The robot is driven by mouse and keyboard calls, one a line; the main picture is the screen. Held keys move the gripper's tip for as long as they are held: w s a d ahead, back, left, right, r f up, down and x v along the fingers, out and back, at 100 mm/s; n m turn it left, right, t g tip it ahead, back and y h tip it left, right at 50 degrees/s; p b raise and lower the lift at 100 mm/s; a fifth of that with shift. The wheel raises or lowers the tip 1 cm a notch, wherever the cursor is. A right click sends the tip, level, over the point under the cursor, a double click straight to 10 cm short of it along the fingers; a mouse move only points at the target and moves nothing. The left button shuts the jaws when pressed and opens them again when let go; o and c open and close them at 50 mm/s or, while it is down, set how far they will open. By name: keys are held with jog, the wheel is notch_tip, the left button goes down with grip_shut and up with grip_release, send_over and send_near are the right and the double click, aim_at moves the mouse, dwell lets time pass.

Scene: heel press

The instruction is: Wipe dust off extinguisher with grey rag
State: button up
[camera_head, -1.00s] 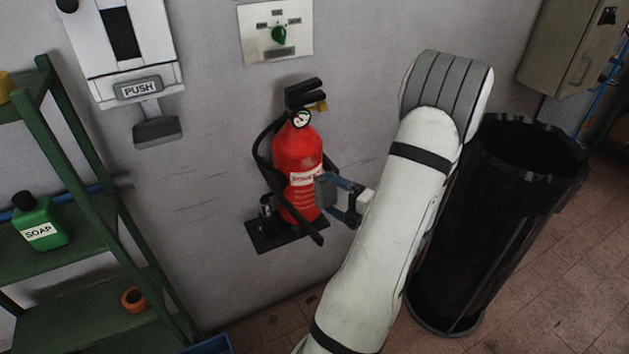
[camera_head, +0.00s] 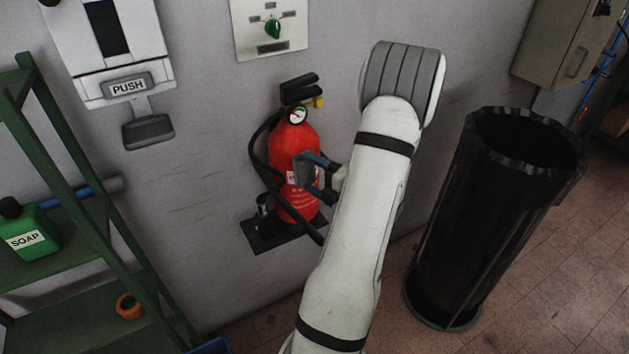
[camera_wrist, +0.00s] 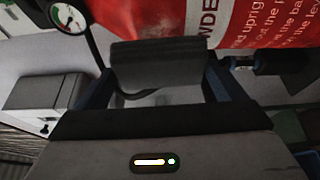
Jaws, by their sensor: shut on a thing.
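The red extinguisher (camera_head: 295,147) stands upright on a small dark wall bracket (camera_head: 268,238), with its gauge, black handle and hose showing. My gripper (camera_head: 309,174) is at the front of its body, over the white label. The gripper is shut on the grey rag (camera_wrist: 155,66), which shows as a dark grey pad between the fingers in the wrist view. The rag is against or very close to the extinguisher's red surface (camera_wrist: 170,18); I cannot tell whether they touch. Part of the label is hidden behind the gripper and rag.
A black bin (camera_head: 490,215) stands on the floor at the right. A green shelf (camera_head: 130,240) with a soap bottle (camera_head: 27,232) and an orange ring (camera_head: 128,306) is at the left. A PUSH dispenser (camera_head: 125,87) and a switch panel (camera_head: 270,28) are on the wall.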

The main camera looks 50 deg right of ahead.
jog(key=shift+w+d, duration=0.3)
jog(key=shift+w, duration=0.65)
dwell(0.6)
jog(key=d+p, duration=0.1)
jog(key=d, duration=0.1)
jog(key=s+d+p, duration=0.1)
jog(key=shift+s+d+r, duration=0.1)
jog(key=shift+d, duration=0.3)
jog(key=shift+w+a+p, duration=0.2)
jog(key=shift+w+a, duration=0.05)
jog(key=shift+a, duration=0.4)
jog(key=shift+w+a+p, duration=0.15)
jog(key=shift+w+a, duration=0.05)
jog(key=shift+a, duration=0.4)
jog(key=shift+w+a+p, duration=0.2)
jog(key=shift+w+a, duration=0.05)
jog(key=shift+a, duration=0.4)
jog(key=shift+s+a+p, duration=0.1)
jog(key=shift+s+a, duration=0.2)
jog(key=shift+s, duration=0.65)
jog(key=shift+s+a+p, duration=0.15)
jog(key=shift+s+a, duration=0.1)
jog(key=shift+s, duration=0.65)
jog(key=shift+s+a+p, duration=0.1)
jog(key=shift+s+a, duration=0.2)
jog(key=shift+s, duration=0.65)
